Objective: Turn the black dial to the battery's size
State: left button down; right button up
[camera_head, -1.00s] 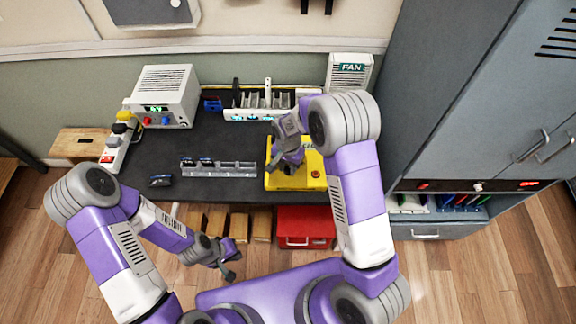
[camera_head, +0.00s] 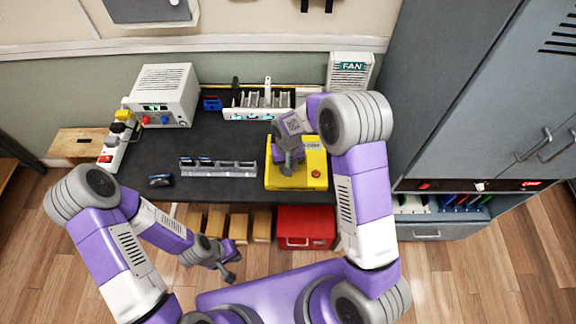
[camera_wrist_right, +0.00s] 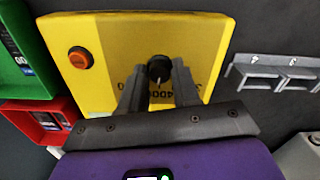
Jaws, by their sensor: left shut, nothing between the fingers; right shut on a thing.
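A yellow box (camera_head: 312,172) stands at the right front of the dark worktop. In the right wrist view the box (camera_wrist_right: 105,60) carries a small black dial (camera_wrist_right: 159,69) with a light mark, an orange button and partly covered printing. My right gripper (camera_wrist_right: 157,80) is over the box, its two fingers shut on the dial from both sides. In the head view my right gripper (camera_head: 288,166) hides the dial. My left gripper (camera_head: 232,265) is shut and empty, low in front of the worktop. I cannot tell which object is the battery.
A clear slotted tray (camera_head: 218,169) lies left of the box, with a dark phone-like item (camera_head: 160,181) beside it. A white rack (camera_head: 258,108), a power supply (camera_head: 165,95) and a fan unit (camera_head: 348,75) stand behind. A red bin (camera_head: 305,228) is below the front edge.

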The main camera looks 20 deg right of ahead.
jog(key=shift+n, duration=1)
jog(key=o, duration=1)
jog(key=shift+o, duration=0.2)
notch_tip(320, 180, up, 8)
jog(key=shift+f+p, duration=0.2)
jog(key=shift+p, duration=0.15)
jog(key=shift+f, duration=0.1)
